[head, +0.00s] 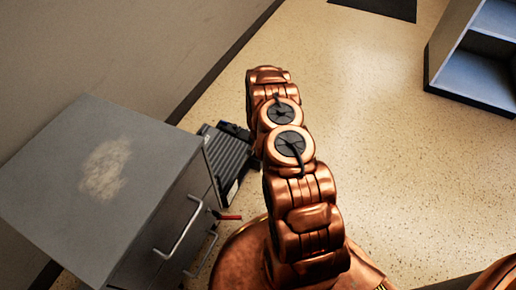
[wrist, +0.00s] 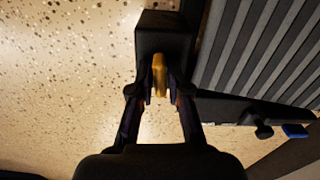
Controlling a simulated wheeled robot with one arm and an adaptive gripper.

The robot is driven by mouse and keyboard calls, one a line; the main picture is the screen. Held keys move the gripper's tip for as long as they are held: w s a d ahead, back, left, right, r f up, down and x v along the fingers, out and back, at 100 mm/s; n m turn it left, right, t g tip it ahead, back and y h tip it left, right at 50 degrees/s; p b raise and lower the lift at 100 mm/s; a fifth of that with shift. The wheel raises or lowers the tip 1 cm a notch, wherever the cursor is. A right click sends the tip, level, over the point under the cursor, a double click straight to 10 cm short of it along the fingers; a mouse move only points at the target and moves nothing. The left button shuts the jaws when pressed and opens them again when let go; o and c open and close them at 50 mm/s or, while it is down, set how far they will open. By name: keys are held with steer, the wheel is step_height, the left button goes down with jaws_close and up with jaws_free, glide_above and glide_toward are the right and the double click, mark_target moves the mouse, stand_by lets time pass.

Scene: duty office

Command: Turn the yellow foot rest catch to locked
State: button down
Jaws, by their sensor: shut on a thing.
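The foot rest, with a grey ribbed top, stands on the floor beside the cabinet in the head view (head: 228,158). Its ribbed plate fills the upper right of the wrist view (wrist: 262,45). The yellow catch (wrist: 160,72) sits by a dark block (wrist: 164,32) at the foot rest's side. My gripper (wrist: 160,90) has its two fingers closed around the catch, one on each side. In the head view my arm hides the gripper and the catch. I cannot read any locked mark.
A grey cabinet (head: 100,165) with drawer handles stands left of the foot rest, close to the wall. A small red item (head: 230,217) shows by the cabinet's drawers. A dark knob (wrist: 263,131) and a blue piece (wrist: 295,131) lie right in the wrist view. Speckled floor is open to the right.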

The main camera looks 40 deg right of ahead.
steer(key=shift+m+p, duration=0.45)
steer(key=shift+m, duration=0.05)
steer(key=c, duration=1.1)
jaws_free()
steer(key=shift+r, duration=0.1)
steer(key=shift+r, duration=5.9)
steer(key=shift+r, duration=0.1)
